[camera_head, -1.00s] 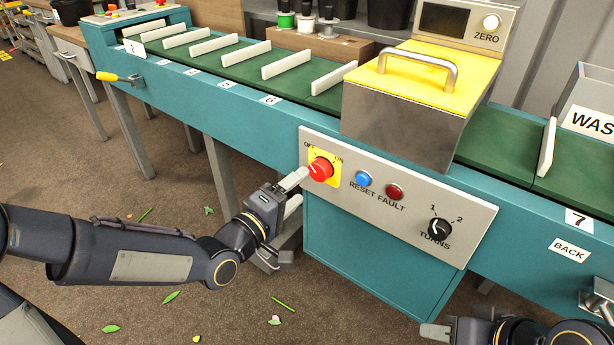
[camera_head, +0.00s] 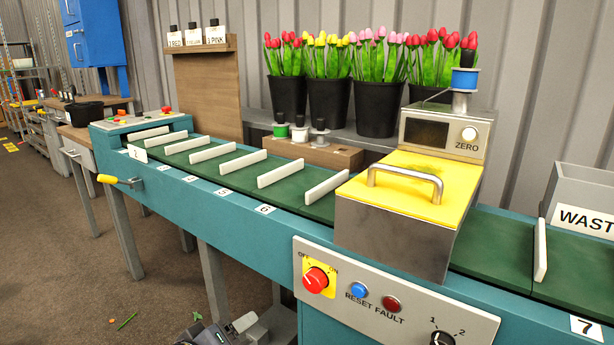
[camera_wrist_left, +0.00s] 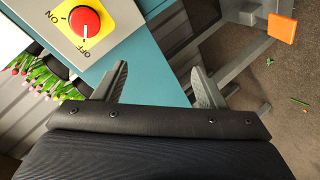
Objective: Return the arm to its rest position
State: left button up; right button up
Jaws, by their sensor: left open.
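My left gripper (camera_head: 246,327) shows at the bottom edge of the head view, low in front of the teal conveyor frame (camera_head: 232,211) and below the control panel (camera_head: 381,302). In the left wrist view my left gripper (camera_wrist_left: 165,85) is open, its two fingers apart with nothing between them. The red rotary switch (camera_head: 316,279) on its yellow plate sits above and right of the gripper in the head view. It also shows at the top left of the wrist view (camera_wrist_left: 84,22), apart from the fingers. Most of my left arm is hidden below the frame; my right gripper is out of view.
Black buckets of tulips (camera_head: 376,108) stand behind the belt. A yellow-lidded box (camera_head: 410,187) sits over the belt, with a waste bin (camera_head: 585,180) at right. White dividers (camera_head: 282,174) cross the green belt. Floor at left (camera_head: 75,275) is mostly clear, with leaf scraps.

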pick_arm(q)
jog(key=s+a+f+m+g+y, duration=0.1)
jog(key=s+a+m+g, duration=0.15)
jog(key=s, duration=0.75)
jog(key=s+a+f+m+g, duration=0.2)
jog(key=s+a+g, duration=0.2)
jog(key=s, duration=0.6)
notch_tip(320, 180, up, 35)
jog(key=p, duration=3.5)
jog(key=shift+s+a, duration=0.15)
